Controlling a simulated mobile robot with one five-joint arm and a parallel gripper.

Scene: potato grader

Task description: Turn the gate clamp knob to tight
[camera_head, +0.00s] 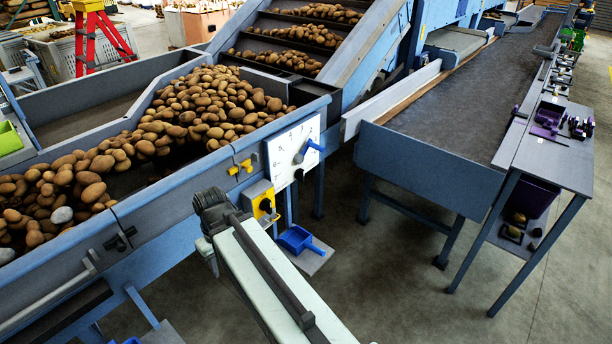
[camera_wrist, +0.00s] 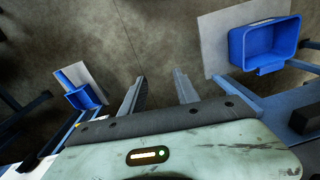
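A white plate (camera_head: 280,160) with dark marks is fixed to the blue hopper's side in the head view. A blue lever (camera_head: 312,147) sticks out from it. A small black knob (camera_head: 299,174) sits below the lever; I cannot tell for sure that it is the gate clamp knob, or how tight it is. A yellow box (camera_head: 260,203) with another black knob (camera_head: 266,205) is lower left. My gripper (camera_wrist: 160,88) shows in the wrist view with its two fingers apart and nothing between them, over floor. Its fingers cannot be made out in the head view. No knob is visible in the wrist view.
The potato hopper (camera_head: 175,200) fills the left. A blue scoop (camera_head: 297,240) rests on a low plate below the white plate. A dark conveyor belt (camera_head: 465,95) and a side table (camera_head: 555,155) with purple items stand at right. Floor (camera_head: 400,285) is clear between them.

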